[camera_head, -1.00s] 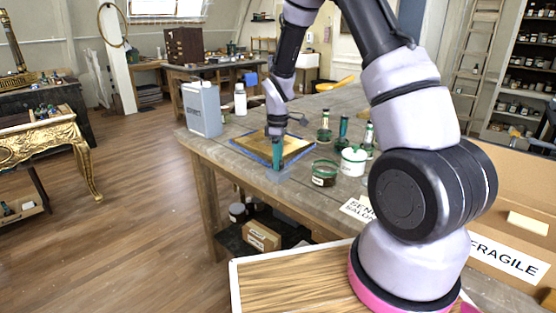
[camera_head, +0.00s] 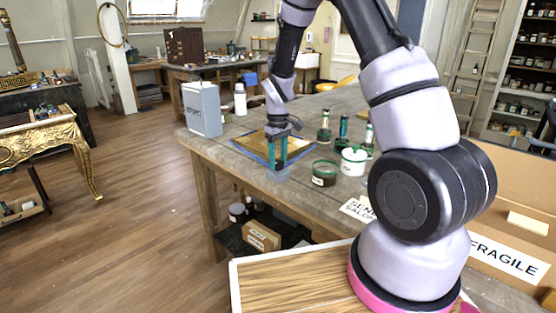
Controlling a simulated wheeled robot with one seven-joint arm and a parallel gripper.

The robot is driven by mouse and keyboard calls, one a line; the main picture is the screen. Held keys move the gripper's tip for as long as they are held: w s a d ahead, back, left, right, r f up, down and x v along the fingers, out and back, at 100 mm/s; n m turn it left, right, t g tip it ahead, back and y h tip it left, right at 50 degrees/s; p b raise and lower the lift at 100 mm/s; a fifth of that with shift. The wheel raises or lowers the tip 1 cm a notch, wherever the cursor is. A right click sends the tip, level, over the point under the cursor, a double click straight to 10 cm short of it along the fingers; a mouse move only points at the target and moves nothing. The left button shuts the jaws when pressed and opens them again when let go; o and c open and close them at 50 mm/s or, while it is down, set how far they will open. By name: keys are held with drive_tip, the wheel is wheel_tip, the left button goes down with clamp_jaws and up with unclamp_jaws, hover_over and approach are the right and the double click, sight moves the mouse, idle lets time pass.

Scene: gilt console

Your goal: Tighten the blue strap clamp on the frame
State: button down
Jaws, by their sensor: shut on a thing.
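The gilt frame (camera_head: 258,145) lies flat on the wooden workbench. The blue strap clamp (camera_head: 247,158) runs around its outer edge. My gripper (camera_head: 278,166) points straight down at the frame's near corner, its two teal fingers side by side. It is shut on the blue strap clamp there; the held part is small and mostly hidden by the fingers.
A grey metal can (camera_head: 201,109) and a white bottle (camera_head: 240,99) stand to the left on the workbench (camera_head: 215,150). A dark green-rimmed jar (camera_head: 325,172), a white pot (camera_head: 354,160) and small bottles stand close on the right. A cardboard box (camera_head: 510,225) is at far right.

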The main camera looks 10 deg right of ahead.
sight(278, 162)
idle(0.3)
drive_tip(key=shift+c, duration=1.5)
unclamp_jaws()
drive_tip(key=shift+r, duration=0.1)
wheel_tip(278, 162, up, 11)
